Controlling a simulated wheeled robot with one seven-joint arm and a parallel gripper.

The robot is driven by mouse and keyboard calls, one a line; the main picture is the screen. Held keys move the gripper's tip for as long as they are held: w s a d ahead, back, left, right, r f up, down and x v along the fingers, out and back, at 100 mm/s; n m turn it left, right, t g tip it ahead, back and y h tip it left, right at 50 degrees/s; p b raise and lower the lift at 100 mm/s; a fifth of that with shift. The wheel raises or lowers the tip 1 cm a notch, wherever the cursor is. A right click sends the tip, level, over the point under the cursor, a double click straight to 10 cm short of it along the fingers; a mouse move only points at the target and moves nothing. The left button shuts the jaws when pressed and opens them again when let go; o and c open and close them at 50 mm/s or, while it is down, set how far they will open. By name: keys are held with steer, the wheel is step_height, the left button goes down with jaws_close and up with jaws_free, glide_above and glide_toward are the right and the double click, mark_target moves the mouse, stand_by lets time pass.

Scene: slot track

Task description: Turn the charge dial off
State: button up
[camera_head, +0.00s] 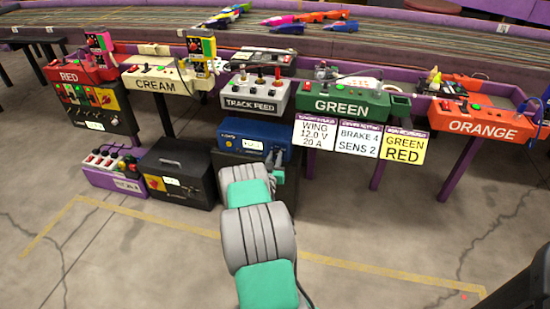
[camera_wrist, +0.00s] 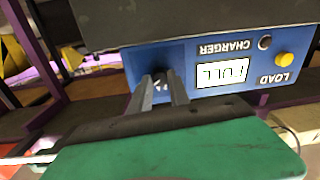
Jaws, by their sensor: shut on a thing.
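The blue charger (camera_head: 240,131) stands on a dark box below the track feed unit. In the wrist view its blue front panel (camera_wrist: 190,58) shows upside down, with the words CHARGER and LOAD. A small white display (camera_wrist: 222,73), a yellow button (camera_wrist: 284,60) and a dark round hole or knob (camera_wrist: 265,42) are on it. The dark dial (camera_wrist: 160,74) is on the panel beside the display. My gripper (camera_wrist: 163,92) has its two grey fingers shut on the dial; they partly hide it, so its pointer setting cannot be read.
A black case (camera_head: 178,172) and a purple switch box (camera_head: 110,178) stand left of the charger. The track feed unit (camera_head: 254,98) is above it. Sign cards (camera_head: 358,138) hang to the right. The floor in front has open room.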

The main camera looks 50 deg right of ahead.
steer(key=shift+n, duration=0.5)
jaws_close()
steer(key=n+b, duration=0.1)
steer(key=n, duration=0.4)
steer(key=shift+w+f+n+b, duration=0.1)
steer(key=shift+n+b, duration=0.2)
steer(key=shift+b, duration=0.1)
steer(key=n, duration=0.5)
steer(key=shift+a+b, duration=0.1)
steer(key=shift+b, duration=0.25)
steer(key=n+g, duration=0.1)
steer(key=n, duration=1)
steer(key=shift+w+n, duration=0.1)
steer(key=shift+n, duration=0.2)
steer(key=o, duration=0.9)
jaws_free()
steer(key=shift+a, duration=0.1)
